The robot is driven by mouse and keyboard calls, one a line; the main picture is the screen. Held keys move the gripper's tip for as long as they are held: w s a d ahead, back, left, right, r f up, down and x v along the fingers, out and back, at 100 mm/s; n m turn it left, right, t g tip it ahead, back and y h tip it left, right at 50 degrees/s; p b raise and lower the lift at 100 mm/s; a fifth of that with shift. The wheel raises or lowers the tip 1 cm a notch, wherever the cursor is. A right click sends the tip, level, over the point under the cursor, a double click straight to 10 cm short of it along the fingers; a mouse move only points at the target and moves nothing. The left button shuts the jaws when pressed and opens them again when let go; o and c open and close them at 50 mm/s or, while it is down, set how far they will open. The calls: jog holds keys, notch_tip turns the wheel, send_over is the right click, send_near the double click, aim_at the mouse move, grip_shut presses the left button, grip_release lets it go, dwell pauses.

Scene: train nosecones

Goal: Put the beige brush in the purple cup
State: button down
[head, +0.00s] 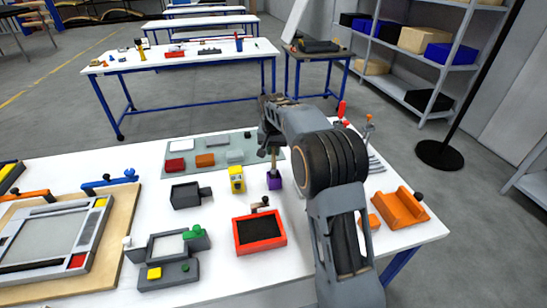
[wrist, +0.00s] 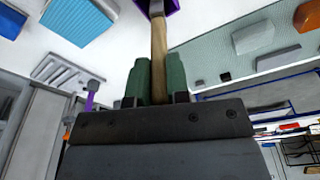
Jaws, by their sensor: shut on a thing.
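The purple cup (head: 274,181) stands on the white table, below my arm in the head view. It also shows at the top edge of the wrist view (wrist: 172,6), cut off by the frame. The beige brush (wrist: 158,48) is held between the green fingers of my gripper (wrist: 158,78), which is shut on its handle. The brush's far end, with a dark band, reaches the cup's mouth in the wrist view. In the head view the brush (head: 273,158) points down at the cup, upright or nearly so. How deep its end sits is hidden.
A yellow block (head: 237,179) stands just left of the cup. A black box (head: 186,196) and a red-rimmed tray (head: 259,232) are nearby. A grey-green mat (head: 236,143) with several blocks lies behind. An orange holder (head: 401,208) is at right.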

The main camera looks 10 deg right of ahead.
aim_at(274, 167)
jog(key=shift+f, duration=1.75)
jog(key=c, duration=1.1)
grip_release()
notch_tip(274, 167, up, 11)
jog(key=s, duration=0.2)
jog(key=s+r+n, duration=0.1)
jog(key=s+r, duration=0.3)
jog(key=s, duration=0.3)
jog(key=s+f+n+t, duration=0.1)
jog(key=s+f, duration=0.3)
jog(key=s, duration=0.7)
jog(key=s+f+n+t, duration=0.1)
jog(key=s+f+n, duration=0.1)
jog(key=s, duration=0.9)
jog(key=shift+f+t+y, duration=0.3)
jog(key=shift+f, duration=0.55)
